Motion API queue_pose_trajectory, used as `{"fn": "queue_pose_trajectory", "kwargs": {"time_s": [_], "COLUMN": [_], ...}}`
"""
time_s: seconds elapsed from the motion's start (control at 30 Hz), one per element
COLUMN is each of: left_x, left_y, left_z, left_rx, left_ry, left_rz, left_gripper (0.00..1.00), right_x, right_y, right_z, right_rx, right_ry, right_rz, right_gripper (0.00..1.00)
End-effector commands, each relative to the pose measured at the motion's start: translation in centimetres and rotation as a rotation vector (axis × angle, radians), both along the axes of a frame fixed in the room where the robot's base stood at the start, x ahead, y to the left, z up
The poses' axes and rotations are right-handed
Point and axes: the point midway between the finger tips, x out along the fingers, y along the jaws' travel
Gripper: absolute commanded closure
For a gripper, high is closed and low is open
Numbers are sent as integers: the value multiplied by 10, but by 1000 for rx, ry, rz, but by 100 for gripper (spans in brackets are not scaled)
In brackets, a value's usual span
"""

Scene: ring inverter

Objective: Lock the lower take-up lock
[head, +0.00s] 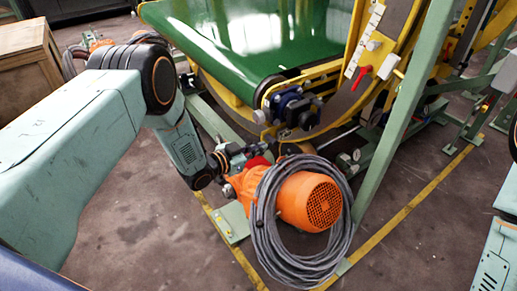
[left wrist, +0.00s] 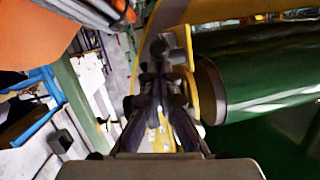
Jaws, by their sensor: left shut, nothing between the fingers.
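My left gripper (head: 240,155) is at the yellow frame of the green belt machine, just behind the orange motor. In the left wrist view its dark fingers (left wrist: 158,90) are together and empty. A small grey knob-like part (left wrist: 172,45) on the yellow frame (left wrist: 208,92) lies just beyond the fingertips; it may be the lower take-up lock, but I cannot tell its position. I cannot tell whether the fingers touch it. A red part (head: 259,162) shows beside the gripper in the head view, partly hidden. My right gripper is out of view.
The orange motor (head: 308,200) with a coiled grey cable (head: 262,225) stands close in front of the gripper. A dark blue bearing block (head: 290,108) and the green belt (head: 255,35) are above. A green post (head: 405,100) rises to the right. A wooden crate (head: 28,58) stands at left.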

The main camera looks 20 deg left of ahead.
Motion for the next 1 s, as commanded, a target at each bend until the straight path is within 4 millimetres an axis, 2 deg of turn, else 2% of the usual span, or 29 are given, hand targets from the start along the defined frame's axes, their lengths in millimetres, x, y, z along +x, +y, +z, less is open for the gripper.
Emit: {"fn": "queue_pose_trajectory", "kwargs": {"time_s": [0.57, 0.83, 1.0], "left_x": [-1, -2, -7], "left_y": [1, 1, 1], "left_z": [-8, -17, -28], "left_rx": [-74, -75, -152], "left_ry": [-95, -93, -192], "left_rz": [1, 1, -1], "left_gripper": [100, 100, 100], "right_x": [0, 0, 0], "right_y": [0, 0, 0], "right_z": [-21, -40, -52], "right_rx": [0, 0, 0], "right_ry": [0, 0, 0], "right_rz": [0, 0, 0], "right_gripper": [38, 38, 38]}}
